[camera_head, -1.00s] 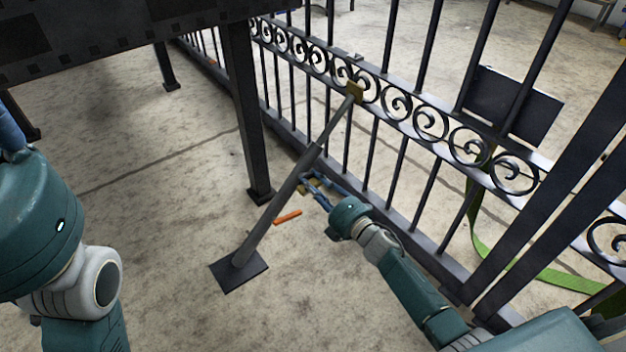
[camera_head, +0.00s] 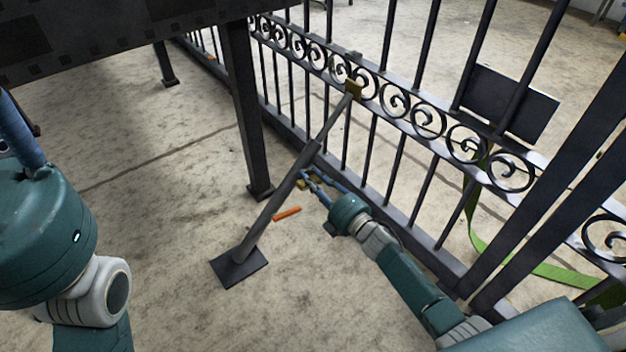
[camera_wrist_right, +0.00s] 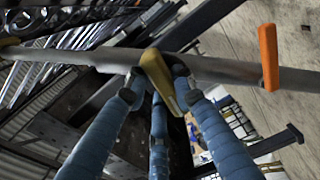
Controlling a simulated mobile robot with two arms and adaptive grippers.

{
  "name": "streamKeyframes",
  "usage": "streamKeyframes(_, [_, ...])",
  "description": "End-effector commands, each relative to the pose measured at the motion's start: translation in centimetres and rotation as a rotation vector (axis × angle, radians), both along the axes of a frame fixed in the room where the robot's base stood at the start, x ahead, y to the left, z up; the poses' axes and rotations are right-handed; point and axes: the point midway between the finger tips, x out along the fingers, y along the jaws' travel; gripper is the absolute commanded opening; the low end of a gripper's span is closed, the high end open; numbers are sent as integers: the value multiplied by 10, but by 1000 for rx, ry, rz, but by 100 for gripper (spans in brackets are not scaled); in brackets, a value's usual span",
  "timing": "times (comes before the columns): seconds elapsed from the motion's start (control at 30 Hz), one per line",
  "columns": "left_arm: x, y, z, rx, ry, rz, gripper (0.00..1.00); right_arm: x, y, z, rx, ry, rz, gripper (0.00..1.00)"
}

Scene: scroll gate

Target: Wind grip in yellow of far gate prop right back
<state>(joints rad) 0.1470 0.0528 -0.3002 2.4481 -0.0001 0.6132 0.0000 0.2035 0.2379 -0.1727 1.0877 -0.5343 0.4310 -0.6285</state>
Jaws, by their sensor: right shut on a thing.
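The far gate prop (camera_head: 268,212) is a slanted grey tube. It runs from a dark base plate on the floor up to a brass-yellow bracket (camera_head: 353,90) on the gate's scroll band. My right gripper (camera_head: 309,181) is beside the tube's middle, shut on the yellow grip (camera_wrist_right: 158,80). In the right wrist view, blue fingers close around this grip, in front of the tube (camera_wrist_right: 215,68). An orange handle (camera_head: 287,213) shows by the tube, and also in the wrist view (camera_wrist_right: 268,57). My left gripper (camera_head: 22,132) shows only partly at the left edge; its opening is hidden.
The black scroll gate (camera_head: 400,110) stands right behind my right gripper. A dark table-like frame (camera_head: 245,110) has a leg just left of the prop. A green strap (camera_head: 500,258) lies beyond the gate. Open concrete floor lies left of the prop.

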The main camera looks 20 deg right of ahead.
Motion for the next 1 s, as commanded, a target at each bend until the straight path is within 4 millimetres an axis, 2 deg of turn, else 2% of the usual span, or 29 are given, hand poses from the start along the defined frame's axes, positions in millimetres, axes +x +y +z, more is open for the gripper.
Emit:
streamKeyframes(0.03, [0,0,0,0,1,0,40,-1,-1,-2,-2,3,-1,26])
streamKeyframes(0.1, [0,0,0,0,0,0,40,-1,-1,-2,-2,3,-1,40])
streamKeyframes(0.13, [0,0,0,1,0,0,40,-1,-1,-2,-2,3,-1,44])
streamKeyframes(0.4, [-1,0,3,2,-9,1,40,-1,-1,-1,-2,0,-1,44])
streamKeyframes(0.53, [-1,0,2,3,-8,2,40,-8,-4,-2,-3,2,-1,44])
streamKeyframes(1.0, [-1,0,2,0,-6,1,40,-94,-34,-2,-3,3,-1,44])
